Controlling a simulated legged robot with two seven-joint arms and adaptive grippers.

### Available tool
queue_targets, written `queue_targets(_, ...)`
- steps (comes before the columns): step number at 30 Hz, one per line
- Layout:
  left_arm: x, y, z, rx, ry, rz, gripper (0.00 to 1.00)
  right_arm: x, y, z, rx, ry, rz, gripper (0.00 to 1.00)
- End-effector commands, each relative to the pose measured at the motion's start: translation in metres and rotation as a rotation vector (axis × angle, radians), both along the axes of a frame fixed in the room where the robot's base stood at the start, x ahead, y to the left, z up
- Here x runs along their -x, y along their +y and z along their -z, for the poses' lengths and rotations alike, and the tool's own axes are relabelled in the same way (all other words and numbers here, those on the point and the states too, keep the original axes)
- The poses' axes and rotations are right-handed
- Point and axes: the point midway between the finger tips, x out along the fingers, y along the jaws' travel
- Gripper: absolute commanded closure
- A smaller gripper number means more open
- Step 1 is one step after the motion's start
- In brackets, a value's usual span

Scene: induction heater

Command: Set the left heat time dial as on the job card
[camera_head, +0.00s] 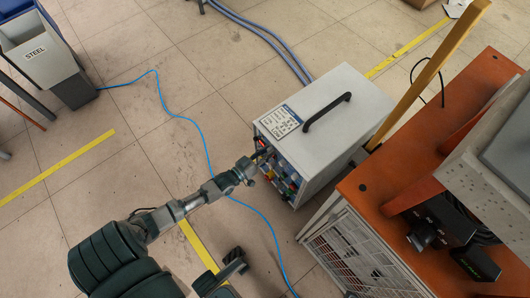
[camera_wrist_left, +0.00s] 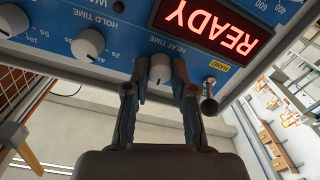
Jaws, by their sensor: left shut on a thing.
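The induction heater (camera_head: 345,100) is a pale grey box with a black top handle and a blue front panel. My left gripper (camera_head: 255,165) reaches its front panel from the left. In the left wrist view my left gripper (camera_wrist_left: 160,82) is shut on the light grey heat time dial (camera_wrist_left: 159,66), one finger on each side. The HEAT TIME label shows beside it; the dial's pointer and most of its scale are hidden. A white card (camera_head: 280,122) with a blue header lies on the heater's top, its text too small to read. A dark part, seemingly my right gripper (camera_head: 232,268), shows at the bottom.
In the left wrist view, a hold time dial (camera_wrist_left: 88,43) and another knob (camera_wrist_left: 13,20) are on the left. A red READY display (camera_wrist_left: 212,24) and a toggle switch (camera_wrist_left: 209,103) are on the right. An orange-topped bench (camera_head: 375,195) stands right of the heater.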

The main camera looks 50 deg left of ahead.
Motion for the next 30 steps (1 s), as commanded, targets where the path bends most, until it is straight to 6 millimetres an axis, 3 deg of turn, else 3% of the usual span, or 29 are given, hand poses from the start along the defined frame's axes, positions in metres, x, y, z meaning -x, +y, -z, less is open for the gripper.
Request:
queue_targets(12,0.0012,0.0017,0.0036,0.225,0.025,-0.003,1.00,0.0039,-0.0006,-0.0031,-0.002,-0.004,-0.001,1.00)
queue_targets(30,0.0016,0.0018,0.0047,0.270,0.032,-0.003,1.00,0.0049,-0.0002,-0.0028,-0.002,-0.002,-0.002,1.00)
